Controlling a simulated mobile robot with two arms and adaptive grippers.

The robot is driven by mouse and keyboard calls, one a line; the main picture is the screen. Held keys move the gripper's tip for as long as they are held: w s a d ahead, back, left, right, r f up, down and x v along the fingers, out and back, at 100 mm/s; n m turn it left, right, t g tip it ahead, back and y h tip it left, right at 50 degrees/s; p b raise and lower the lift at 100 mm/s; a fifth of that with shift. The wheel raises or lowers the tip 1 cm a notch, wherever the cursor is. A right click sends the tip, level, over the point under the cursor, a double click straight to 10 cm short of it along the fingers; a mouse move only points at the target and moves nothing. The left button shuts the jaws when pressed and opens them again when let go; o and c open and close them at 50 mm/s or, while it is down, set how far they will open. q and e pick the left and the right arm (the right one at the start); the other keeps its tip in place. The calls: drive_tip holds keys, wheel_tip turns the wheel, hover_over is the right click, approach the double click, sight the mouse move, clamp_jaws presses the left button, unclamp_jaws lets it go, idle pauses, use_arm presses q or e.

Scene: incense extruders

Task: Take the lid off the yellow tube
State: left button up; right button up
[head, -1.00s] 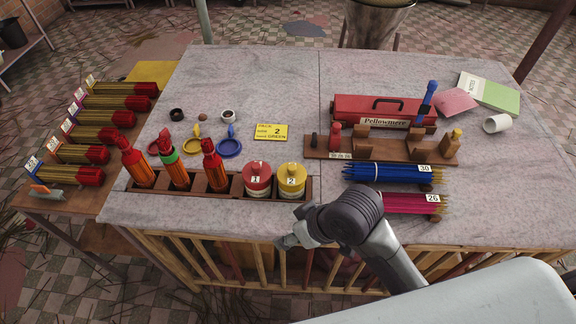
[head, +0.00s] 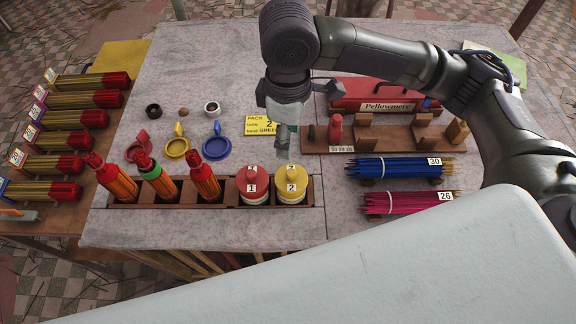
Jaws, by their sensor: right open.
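The yellow tube (head: 290,200) stands upright in the wooden rack, in the slot at the right end. Its yellow lid (head: 284,187) sits on top, with a knob and a label "2". My right gripper (head: 287,148) is open and points down, just above and behind the lid's knob in the picture. It appears empty and apart from the lid; the exact gap is hard to tell. My left gripper is not in view.
A red-lidded tube (head: 252,187) marked "1" stands directly left of the yellow one. Several red-topped tubes (head: 204,180) lean in the rack further left. A yellow card (head: 259,126) lies behind. Blue sticks (head: 400,168) and pink sticks (head: 405,203) lie right.

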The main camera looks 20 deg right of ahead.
hover_over(291, 172)
drive_tip(key=f, duration=0.8)
drive_tip(key=shift+w+a+p, duration=0.1)
drive_tip(key=shift+a+p, duration=0.15)
drive_tip(key=shift+p, duration=0.05)
drive_tip(key=shift+f, duration=0.4)
drive_tip(key=f, duration=0.2)
drive_tip(key=f+p, duration=0.1)
drive_tip(key=f, duration=0.1)
drive_tip(key=shift+d+f, duration=0.2)
drive_tip(key=shift+f, duration=0.2)
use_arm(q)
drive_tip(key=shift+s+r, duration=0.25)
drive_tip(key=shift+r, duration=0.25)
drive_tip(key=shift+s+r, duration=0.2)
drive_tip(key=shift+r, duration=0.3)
use_arm(e)
drive_tip(key=c, duration=0.9)
